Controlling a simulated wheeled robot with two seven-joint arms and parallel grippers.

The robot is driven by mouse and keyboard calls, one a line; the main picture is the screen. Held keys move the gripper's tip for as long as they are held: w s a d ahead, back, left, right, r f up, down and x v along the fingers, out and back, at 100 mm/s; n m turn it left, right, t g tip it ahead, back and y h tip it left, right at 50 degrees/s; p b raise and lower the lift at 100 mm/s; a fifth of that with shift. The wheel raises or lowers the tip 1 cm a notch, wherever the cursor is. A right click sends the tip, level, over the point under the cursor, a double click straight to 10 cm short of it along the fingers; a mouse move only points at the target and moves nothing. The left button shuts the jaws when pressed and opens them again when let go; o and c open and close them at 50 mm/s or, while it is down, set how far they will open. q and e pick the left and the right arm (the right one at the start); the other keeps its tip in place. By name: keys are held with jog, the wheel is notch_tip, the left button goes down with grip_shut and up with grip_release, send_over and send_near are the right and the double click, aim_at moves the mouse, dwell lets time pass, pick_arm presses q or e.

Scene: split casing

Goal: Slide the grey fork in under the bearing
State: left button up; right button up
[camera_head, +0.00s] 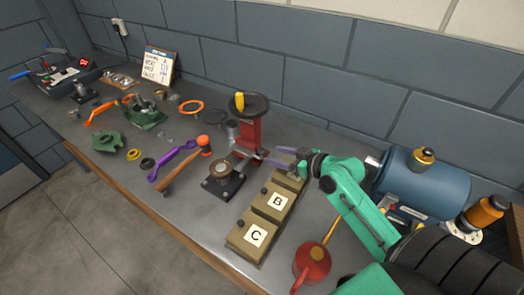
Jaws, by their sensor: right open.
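A greyish-lavender forked piece (274,159), which looks like the grey fork, lies between the red press and my right gripper. A dark block (224,187) with a round brown-and-pale part on top (220,169), possibly the bearing, stands left of it; the fork is apart from this block. My right gripper (292,160) reaches in from the right on a green arm, its open jaws at the fork's right end. The jaws are small here, and I cannot tell whether they touch the fork. My left gripper is not in view.
A red press (249,132) with a black wheel stands behind the fork.

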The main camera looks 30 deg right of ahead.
aim_at(264, 151)
jog(key=p+x, duration=0.2)
jog(key=x, duration=0.4)
jog(key=shift+w+a, duration=0.2)
jog(key=shift+w, duration=0.2)
jog(key=shift+w+f, duration=0.15)
grip_shut()
dwell(0.8)
